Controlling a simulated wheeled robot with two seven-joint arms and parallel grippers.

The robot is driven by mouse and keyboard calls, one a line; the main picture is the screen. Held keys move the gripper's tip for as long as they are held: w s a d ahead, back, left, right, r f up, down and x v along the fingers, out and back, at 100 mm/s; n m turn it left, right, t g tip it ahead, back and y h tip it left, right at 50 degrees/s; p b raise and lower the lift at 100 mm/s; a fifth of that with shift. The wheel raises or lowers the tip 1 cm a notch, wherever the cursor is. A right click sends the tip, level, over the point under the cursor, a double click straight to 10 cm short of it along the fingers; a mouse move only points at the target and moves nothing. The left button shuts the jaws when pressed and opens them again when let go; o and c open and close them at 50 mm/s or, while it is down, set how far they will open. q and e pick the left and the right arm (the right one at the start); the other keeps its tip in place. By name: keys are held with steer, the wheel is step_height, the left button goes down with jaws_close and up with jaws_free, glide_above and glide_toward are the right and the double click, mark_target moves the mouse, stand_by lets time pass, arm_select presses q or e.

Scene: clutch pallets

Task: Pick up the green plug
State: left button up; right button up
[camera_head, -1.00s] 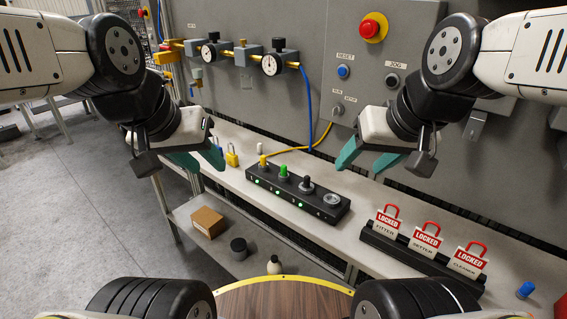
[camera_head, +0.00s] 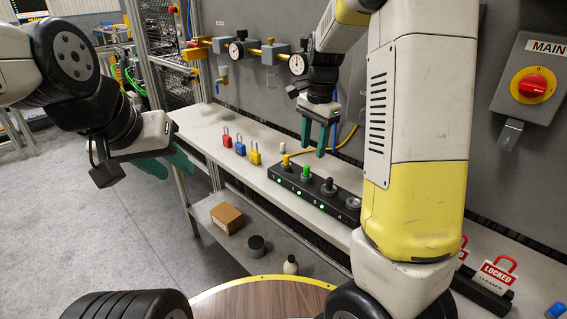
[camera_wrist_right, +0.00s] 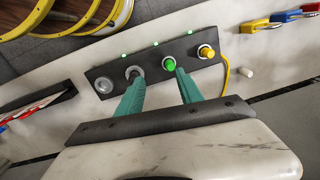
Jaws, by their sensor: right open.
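The green plug (camera_head: 306,171) stands upright in the black socket strip (camera_head: 276,176), between the yellow plug (camera_head: 286,160) and a black plug (camera_head: 329,186). My right gripper (camera_head: 313,153) is open and empty above the strip, fingers pointing down, near the green plug. In the right wrist view the green plug (camera_wrist_right: 169,64) shows beside one fingertip, and the other finger overlaps the black plug (camera_wrist_right: 133,73). Whether they touch cannot be told. My left gripper (camera_head: 172,163) hangs left of the bench, away from the plugs; its fingers look apart and empty.
Red, blue and yellow padlocks (camera_head: 240,147) stand on the bench left of the strip. A small white peg (camera_head: 309,145) stands behind it. Red-handled "LOCKED" tags (camera_head: 497,273) sit at the right. A panel with valves and gauges rises behind. My right arm hides part of the bench.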

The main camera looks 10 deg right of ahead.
mark_target(307, 167)
steer(key=shift+w+a+f+m+h, duration=0.35)
steer(key=shift+w+a+f, duration=0.2)
steer(key=shift+w+f, duration=0.45)
steer(key=shift+f, duration=0.2)
steer(key=f, duration=0.7)
steer(key=shift+w+d, duration=0.1)
steer(key=shift+w, duration=0.2)
jaws_close()
